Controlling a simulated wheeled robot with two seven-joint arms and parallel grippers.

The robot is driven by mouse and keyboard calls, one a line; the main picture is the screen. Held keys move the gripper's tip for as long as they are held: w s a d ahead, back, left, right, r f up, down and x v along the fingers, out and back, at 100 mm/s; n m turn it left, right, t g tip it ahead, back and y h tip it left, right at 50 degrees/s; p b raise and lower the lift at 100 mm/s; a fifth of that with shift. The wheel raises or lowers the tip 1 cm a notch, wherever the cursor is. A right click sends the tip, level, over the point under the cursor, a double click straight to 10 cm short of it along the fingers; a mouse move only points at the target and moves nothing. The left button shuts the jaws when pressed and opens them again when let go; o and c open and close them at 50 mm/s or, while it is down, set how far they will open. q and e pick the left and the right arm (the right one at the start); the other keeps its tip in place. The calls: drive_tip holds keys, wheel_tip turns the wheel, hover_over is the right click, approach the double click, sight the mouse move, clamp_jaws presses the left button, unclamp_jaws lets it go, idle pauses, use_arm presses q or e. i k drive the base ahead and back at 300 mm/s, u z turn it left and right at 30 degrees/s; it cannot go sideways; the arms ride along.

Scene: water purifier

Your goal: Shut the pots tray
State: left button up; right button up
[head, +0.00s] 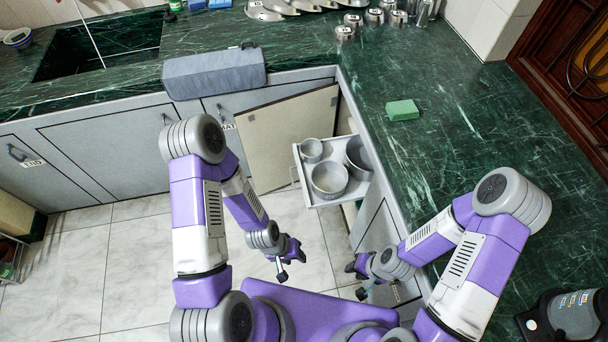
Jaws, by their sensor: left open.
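The pots tray (326,196) is a white pull-out tray at the inner corner of the counter. It stands pulled out of the corner cabinet, with several grey pots on it, among them a wide pot (329,179) at the front and a small pot (311,150) behind it. My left gripper (292,271) is open and empty, low in front of the tray and apart from it. My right gripper (356,279) is below and right of the tray, apart from it. Its fingers are small and partly hidden, so its opening is unclear.
A cabinet door (285,137) stands open left of the tray. A grey box-like object (214,73) overhangs the counter edge. The green counter (470,130) runs along the right, with a green sponge (402,110) on it. The tiled floor (120,260) is clear at left.

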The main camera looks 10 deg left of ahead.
sight(333, 147)
drive_tip(key=k, duration=1.3)
drive_tip(key=u, duration=0.45)
drive_tip(key=i, duration=1.75)
drive_tip(key=z, duration=0.75)
